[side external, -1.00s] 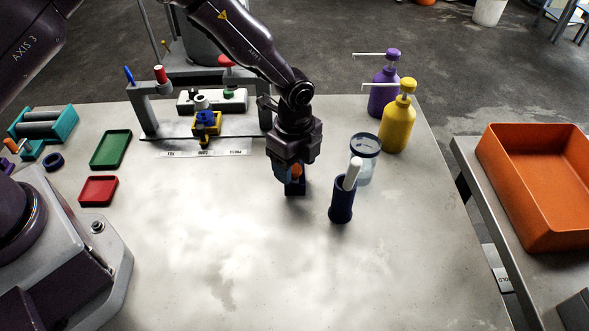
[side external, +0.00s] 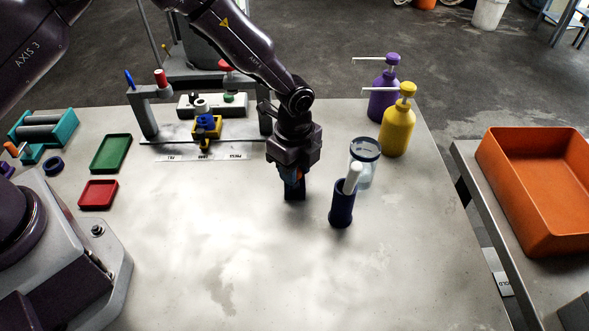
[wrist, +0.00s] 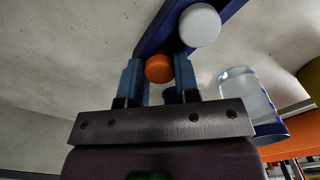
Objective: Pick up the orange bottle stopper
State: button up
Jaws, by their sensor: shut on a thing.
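The orange bottle stopper (wrist: 158,68) is a rounded cap. In the wrist view it sits between the two blue fingers of my gripper (wrist: 158,80), which are shut on it. A small dark blue piece (side external: 295,194) stands directly under the stopper on the table. I cannot tell whether the stopper is still touching it.
A dark blue holder (side external: 341,212) with a white-topped stick stands close to the right, with a clear jar (side external: 366,170) behind it. Yellow (side external: 396,133) and purple (side external: 382,103) pump bottles stand farther back. An orange bin (side external: 508,205) is on the right. The front table is clear.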

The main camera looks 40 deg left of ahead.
jog(key=shift+r, duration=0.4)
notch_tip(320, 180, up, 3)
jog(key=shift+s+a+f, duration=0.1)
jog(key=shift+s+f, duration=0.05)
jog(key=s+a+r, duration=0.4)
jog(key=s+r, duration=0.5)
jog(key=s, duration=0.4)
jog(key=shift+w+a+f+n, duration=0.85)
jog(key=shift+w+a, duration=1.05)
jog(key=shift+a, duration=1.95)
jog(key=shift+w+a+f+n, duration=0.5)
jog(key=shift+w+a+n, duration=1.05)
jog(key=shift+a, duration=2.3)
jog(key=shift+w+a+f+n, duration=0.65)
jog(key=shift+w+a, duration=1.65)
jog(key=shift+a, duration=1.55)
jog(key=shift+f, duration=1.45)
